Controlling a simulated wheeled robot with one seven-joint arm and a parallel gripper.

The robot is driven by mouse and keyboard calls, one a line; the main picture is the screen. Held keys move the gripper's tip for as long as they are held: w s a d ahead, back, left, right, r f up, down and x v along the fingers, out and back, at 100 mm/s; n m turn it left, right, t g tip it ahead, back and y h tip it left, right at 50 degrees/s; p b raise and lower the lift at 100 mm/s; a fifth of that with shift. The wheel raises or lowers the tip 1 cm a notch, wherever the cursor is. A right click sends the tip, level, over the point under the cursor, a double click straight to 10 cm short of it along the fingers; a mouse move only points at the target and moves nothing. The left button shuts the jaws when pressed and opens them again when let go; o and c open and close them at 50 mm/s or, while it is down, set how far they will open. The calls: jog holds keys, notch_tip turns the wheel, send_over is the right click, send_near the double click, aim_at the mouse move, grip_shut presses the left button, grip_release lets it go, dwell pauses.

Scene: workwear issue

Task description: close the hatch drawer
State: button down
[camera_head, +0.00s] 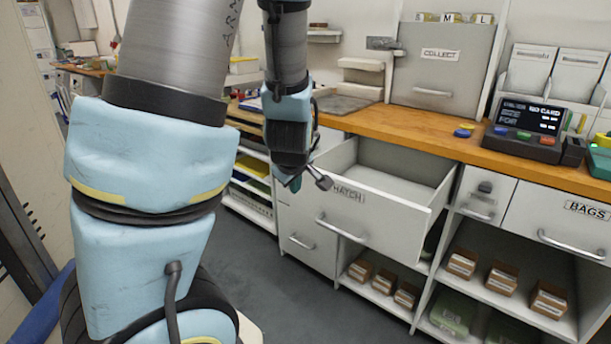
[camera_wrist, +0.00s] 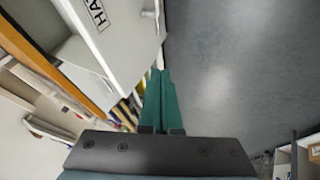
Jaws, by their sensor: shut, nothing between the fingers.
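The hatch drawer (camera_head: 372,215) is pulled out from under the wooden counter in the head view. It is open, its inside looks empty, and its front carries a HATCH label and a bar handle (camera_head: 340,229). In the wrist view the drawer front (camera_wrist: 118,32) shows at the upper left, with part of its label. My gripper (camera_head: 291,182) is at the left end of the drawer front in the head view, partly hidden by my own wrist. In the wrist view the green fingers (camera_wrist: 161,98) are together with nothing between them. I cannot tell whether they touch the drawer.
The wooden counter (camera_head: 425,134) runs above the drawer, with a COLLECT hatch (camera_head: 441,68) and a card terminal (camera_head: 525,128) on it. A BAGS drawer (camera_head: 560,220) is shut at the right. Shelves below hold small boxes (camera_head: 462,263). The grey floor (camera_wrist: 225,75) in front is clear.

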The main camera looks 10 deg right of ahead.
jog(key=b, duration=0.1)
send_near(307, 200)
notch_tip(307, 200, down, 4)
jog(key=a, duration=0.3)
jog(key=shift+w+d+r+p, duration=0.25)
jog(key=shift+w+d, duration=0.2)
jog(key=shift+d, duration=0.15)
jog(key=shift+w+d+r+p, duration=0.1)
jog(key=shift+w+d+p, duration=0.1)
jog(key=shift+w+d, duration=0.35)
jog(key=shift+w+d+f, duration=0.1)
jog(key=shift+w+d, duration=0.25)
jog(key=shift+d, duration=0.15)
